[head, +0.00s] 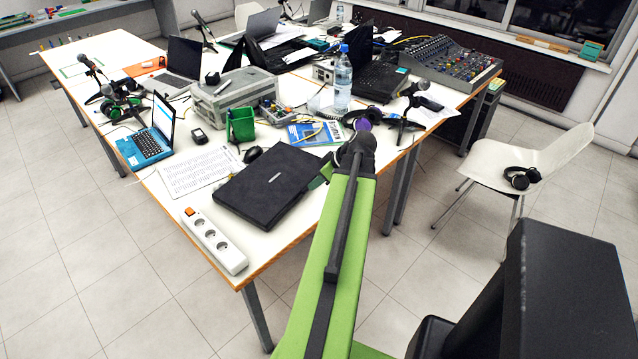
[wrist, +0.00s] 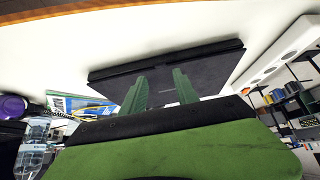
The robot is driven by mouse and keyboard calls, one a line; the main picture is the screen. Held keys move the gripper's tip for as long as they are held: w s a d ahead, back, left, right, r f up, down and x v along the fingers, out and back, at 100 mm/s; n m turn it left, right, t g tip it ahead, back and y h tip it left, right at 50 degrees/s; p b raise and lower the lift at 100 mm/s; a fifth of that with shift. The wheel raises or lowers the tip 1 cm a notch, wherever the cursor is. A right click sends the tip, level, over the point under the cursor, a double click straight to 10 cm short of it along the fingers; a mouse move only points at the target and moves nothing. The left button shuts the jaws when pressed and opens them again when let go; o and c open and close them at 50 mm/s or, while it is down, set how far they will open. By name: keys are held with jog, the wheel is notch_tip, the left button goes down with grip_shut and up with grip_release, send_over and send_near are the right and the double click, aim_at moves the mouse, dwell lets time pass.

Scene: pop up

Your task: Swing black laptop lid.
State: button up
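The black laptop (head: 268,187) lies on the near end of the white table, and its lid looks shut or nearly shut. My gripper (head: 322,176) is at the laptop's right side, partly hidden behind my green arm. In the wrist view, the two green fingers of my gripper (wrist: 160,84) stand apart with nothing seen between them but the dark laptop (wrist: 205,62) beyond. The fingertips overlap the laptop's edge in that view; I cannot tell whether they touch it.
A white power strip (head: 214,240) lies left of the laptop at the table's (head: 165,215) edge. A white chair (head: 520,160) with headphones is at right. The floor at left is clear.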

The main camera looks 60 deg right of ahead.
aim_at(306, 190)
jog(key=b+x, duration=0.6)
jog(key=x, duration=0.1)
jog(key=shift+w+f+b, duration=0.1)
jog(key=shift+f+b, duration=0.2)
jog(key=shift+f, duration=0.15)
jog(key=shift+w+f, duration=0.15)
jog(key=shift+w, duration=0.1)
jog(key=shift+c, duration=0.3)
jog(key=shift+r, duration=0.2)
jog(key=shift+c, duration=1.2)
jog(key=c, duration=0.5)
jog(key=shift+r, duration=0.1)
